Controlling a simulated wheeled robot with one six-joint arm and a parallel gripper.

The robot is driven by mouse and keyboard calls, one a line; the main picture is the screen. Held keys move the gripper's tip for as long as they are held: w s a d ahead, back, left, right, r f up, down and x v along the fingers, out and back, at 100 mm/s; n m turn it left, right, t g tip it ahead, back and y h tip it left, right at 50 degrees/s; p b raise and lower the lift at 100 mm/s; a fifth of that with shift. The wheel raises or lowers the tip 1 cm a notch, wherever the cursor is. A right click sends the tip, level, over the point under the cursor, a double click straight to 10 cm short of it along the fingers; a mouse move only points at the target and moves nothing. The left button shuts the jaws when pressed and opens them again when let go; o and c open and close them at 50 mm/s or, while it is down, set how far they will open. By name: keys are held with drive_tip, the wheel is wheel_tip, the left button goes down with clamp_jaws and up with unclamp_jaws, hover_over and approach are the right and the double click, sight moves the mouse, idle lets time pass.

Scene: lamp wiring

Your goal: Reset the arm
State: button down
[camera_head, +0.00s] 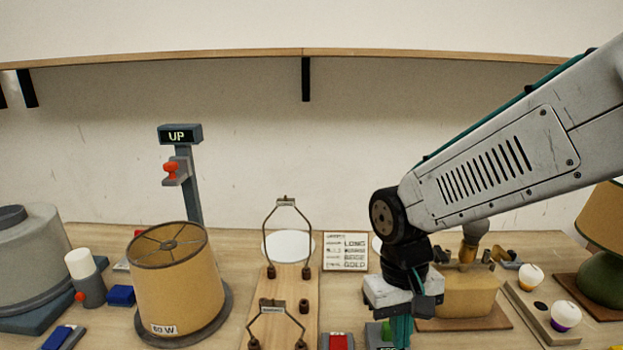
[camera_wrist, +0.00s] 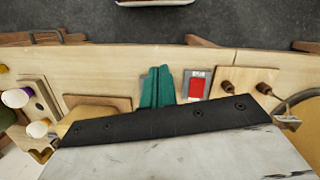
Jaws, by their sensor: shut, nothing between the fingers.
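My arm reaches in from the right in the head view and bends down at the elbow. My gripper (camera_head: 402,331) points down over the front of the table, partly cut off by the lower picture edge. In the wrist view its teal fingers (camera_wrist: 157,88) are together with nothing between them. They appear beside a block with a red top (camera_wrist: 196,88); I cannot tell how high above the table they are.
A tan shade (camera_head: 175,285) marked 60 W stands at left, near a post with an UP sign (camera_head: 180,134). A wooden board with wire harps (camera_head: 287,285) is left of my gripper. A bulb holder (camera_head: 540,315) and green lamp (camera_head: 602,282) stand right. A shelf (camera_head: 250,54) runs above.

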drive_tip(key=s+d+r+m+t, duration=0.2)
drive_tip(key=s+d+r+t, duration=0.1)
drive_tip(key=s+d+r, duration=0.7)
drive_tip(key=shift+s+d+r+y, duration=0.35)
drive_tip(key=shift+s+d, duration=0.25)
drive_tip(key=shift+d, duration=0.5)
